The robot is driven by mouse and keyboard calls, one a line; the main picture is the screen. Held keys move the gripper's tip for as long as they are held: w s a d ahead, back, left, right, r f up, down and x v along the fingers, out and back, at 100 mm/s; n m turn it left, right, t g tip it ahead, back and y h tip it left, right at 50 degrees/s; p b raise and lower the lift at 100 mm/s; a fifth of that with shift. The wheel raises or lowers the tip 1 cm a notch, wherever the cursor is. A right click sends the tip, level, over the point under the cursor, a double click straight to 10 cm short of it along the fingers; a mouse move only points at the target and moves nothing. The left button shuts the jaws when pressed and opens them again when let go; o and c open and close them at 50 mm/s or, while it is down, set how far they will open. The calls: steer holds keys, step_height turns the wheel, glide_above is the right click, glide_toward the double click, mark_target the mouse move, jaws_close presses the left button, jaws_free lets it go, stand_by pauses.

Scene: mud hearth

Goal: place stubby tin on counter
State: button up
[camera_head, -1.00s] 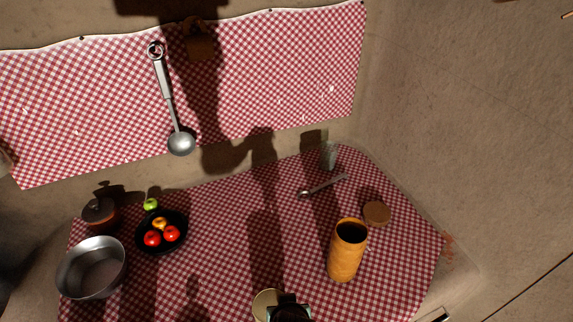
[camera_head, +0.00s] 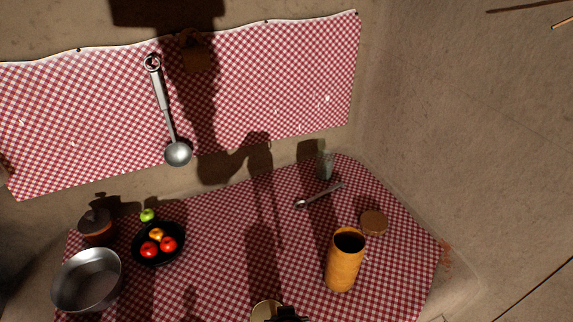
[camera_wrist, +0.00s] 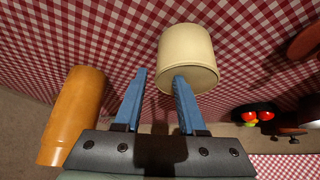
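The stubby tin is a short, wide cream cylinder (camera_wrist: 188,52) in the wrist view, against the checked cloth of the counter. In the head view its round top (camera_head: 265,311) is cut by the bottom edge. My gripper (camera_wrist: 160,76) has its two blue fingers apart, with cloth showing between them. The right finger's tip overlaps the tin's lower edge in the picture; I cannot tell if it touches. The tin is not between the fingers. In the head view a dark part of my gripper (camera_head: 288,315) shows just right of the tin. The counter (camera_head: 222,235) has a red-and-white cloth.
A tall orange canister (camera_head: 344,262) stands to the right, with a round brown lid (camera_head: 373,223), a spoon (camera_head: 318,196) and a glass (camera_head: 325,168) behind it. At left are a steel pot (camera_head: 88,280), a black fruit bowl (camera_head: 142,259) and a lidded brown pot (camera_head: 96,227).

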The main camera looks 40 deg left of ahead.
steer(key=v, duration=1)
steer(key=w+d+r+m+t, duration=0.2)
steer(key=w+r+t, duration=0.3)
steer(key=w+r, duration=0.65)
steer(key=w+d+r+m+t, duration=0.25)
steer(key=w+r+t, duration=0.35)
steer(key=r, duration=1)
steer(key=d+r+m+t, duration=0.1)
steer(key=d+r+t, duration=0.2)
steer(key=r, duration=0.5)
steer(key=d+r+m+t, duration=0.2)
steer(key=d+r, duration=0.1)
steer(key=r, duration=0.5)
steer(key=s+d+r+m+t+h, duration=0.1)
steer(key=s+d+r+t+h, duration=0.1)
steer(key=r, duration=0.6)
steer(key=s+d+r+m+t+h, duration=0.1)
steer(key=s+d+r+t+h, duration=0.1)
steer(key=s+d+r+t, duration=0.3)
step_height(320, 180, up, 4)
steer(key=shift+s+r+h, duration=0.1)
steer(key=shift+s+h, duration=0.2)
steer(key=shift+s, duration=0.75)
steer(key=shift+d, duration=0.1)
